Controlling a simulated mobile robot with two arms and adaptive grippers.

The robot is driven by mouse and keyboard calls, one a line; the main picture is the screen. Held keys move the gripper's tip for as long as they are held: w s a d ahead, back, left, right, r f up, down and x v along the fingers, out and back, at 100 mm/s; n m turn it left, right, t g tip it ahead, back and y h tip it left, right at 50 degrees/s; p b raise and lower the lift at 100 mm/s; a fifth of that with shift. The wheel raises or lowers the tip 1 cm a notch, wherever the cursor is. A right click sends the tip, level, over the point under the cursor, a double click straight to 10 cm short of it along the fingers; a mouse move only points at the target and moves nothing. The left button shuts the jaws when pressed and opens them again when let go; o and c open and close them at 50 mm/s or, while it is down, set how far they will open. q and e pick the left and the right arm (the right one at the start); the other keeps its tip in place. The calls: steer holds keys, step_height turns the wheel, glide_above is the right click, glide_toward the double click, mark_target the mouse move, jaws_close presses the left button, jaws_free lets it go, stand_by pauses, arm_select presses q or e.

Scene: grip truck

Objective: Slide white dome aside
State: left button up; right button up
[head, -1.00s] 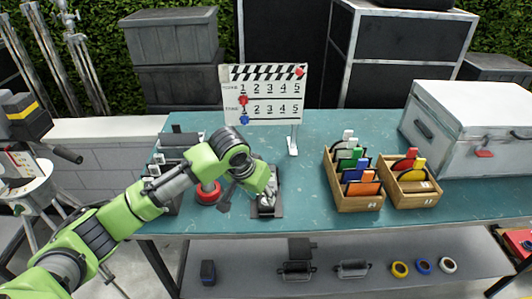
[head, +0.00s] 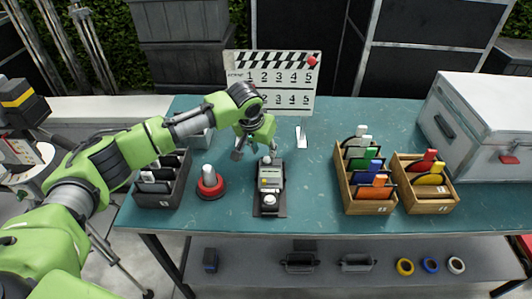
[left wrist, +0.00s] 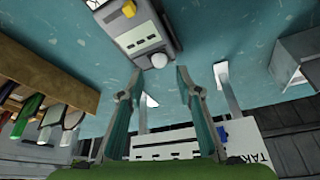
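A grey, dark-based device (head: 269,182) stands on the teal table, with a yellow button on top. A white dome (head: 269,199) sits on its near end. A smaller white rounded piece (head: 266,160) shows at its far end; in the left wrist view a white dome (left wrist: 159,60) is at the device's edge. My left gripper (head: 257,154) is over the far end of the device, away from the near dome. In the left wrist view its fingers (left wrist: 159,73) are spread, with nothing gripped. Whether they touch the far piece I cannot tell. My right gripper is not in view.
A red-based post (head: 210,183) and a dark sorter (head: 162,193) stand left of the device. A clapperboard (head: 272,78) is behind. Wooden card boxes (head: 369,206) and a grey case (head: 480,125) are to the right. Table between device and boxes is clear.

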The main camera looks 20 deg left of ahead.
mark_target(267, 158)
arm_select(q)
steer(key=x, duration=0.3)
steer(key=shift+w+d+f, duration=0.1)
steer(key=shift+w+f, duration=0.05)
steer(key=shift+f, duration=0.1)
steer(key=shift+w+f, duration=0.2)
steer(key=shift+f, duration=0.25)
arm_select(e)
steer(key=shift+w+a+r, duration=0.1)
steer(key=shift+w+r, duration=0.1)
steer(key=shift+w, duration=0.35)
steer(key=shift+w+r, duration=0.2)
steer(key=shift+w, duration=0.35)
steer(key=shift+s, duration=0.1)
